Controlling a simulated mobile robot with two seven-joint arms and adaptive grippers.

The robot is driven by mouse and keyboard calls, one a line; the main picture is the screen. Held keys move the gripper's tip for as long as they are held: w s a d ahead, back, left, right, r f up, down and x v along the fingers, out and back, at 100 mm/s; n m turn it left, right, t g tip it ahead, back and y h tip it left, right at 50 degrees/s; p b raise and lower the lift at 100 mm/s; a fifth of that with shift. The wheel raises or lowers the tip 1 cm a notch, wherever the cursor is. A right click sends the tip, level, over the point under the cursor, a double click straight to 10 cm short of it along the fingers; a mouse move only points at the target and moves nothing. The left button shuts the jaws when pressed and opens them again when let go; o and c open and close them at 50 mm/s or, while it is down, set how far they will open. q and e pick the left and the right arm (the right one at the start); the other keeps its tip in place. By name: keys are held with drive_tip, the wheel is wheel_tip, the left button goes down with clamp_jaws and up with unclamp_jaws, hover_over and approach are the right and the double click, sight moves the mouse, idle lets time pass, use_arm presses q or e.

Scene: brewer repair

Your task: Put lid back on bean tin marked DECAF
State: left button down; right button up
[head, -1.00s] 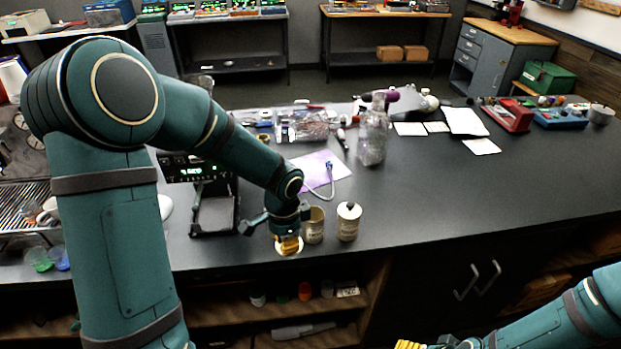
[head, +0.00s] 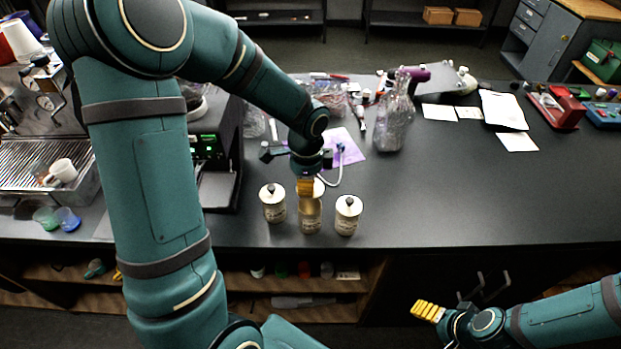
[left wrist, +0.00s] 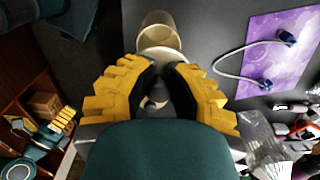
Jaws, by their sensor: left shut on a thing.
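Three cream tins stand in a row near the counter's front edge. The left tin (head: 273,205) and right tin (head: 347,218) wear pale lids with dark knobs. The middle tin (head: 310,219) has no lid seated on it that I can make out; its label is too small to read. My left gripper (head: 305,188) is above the middle tin, shut on a pale lid (head: 319,187) that its fingers partly hide. In the left wrist view, the yellow fingers (left wrist: 158,85) close around the lid's knob, with an open tin (left wrist: 160,30) beyond. My right gripper (head: 428,312) hangs low in front of the counter.
A purple sheet (head: 350,150) with a looped cable lies behind the tins. A glass jar (head: 394,118) stands farther back, and a dark machine (head: 215,150) stands to the left. The counter right of the tins is clear.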

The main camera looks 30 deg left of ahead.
use_arm(q)
drive_tip(key=shift+s+f+b, duration=0.15)
drive_tip(key=shift+f+b, duration=0.2)
drive_tip(key=shift+f, duration=0.3)
drive_tip(key=shift+f+b, duration=1.75)
drive_tip(key=shift+f, duration=0.5)
drive_tip(key=shift+f, duration=0.2)
drive_tip(key=shift+c, duration=1.4)
unclamp_jaws()
drive_tip(key=shift+r, duration=0.1)
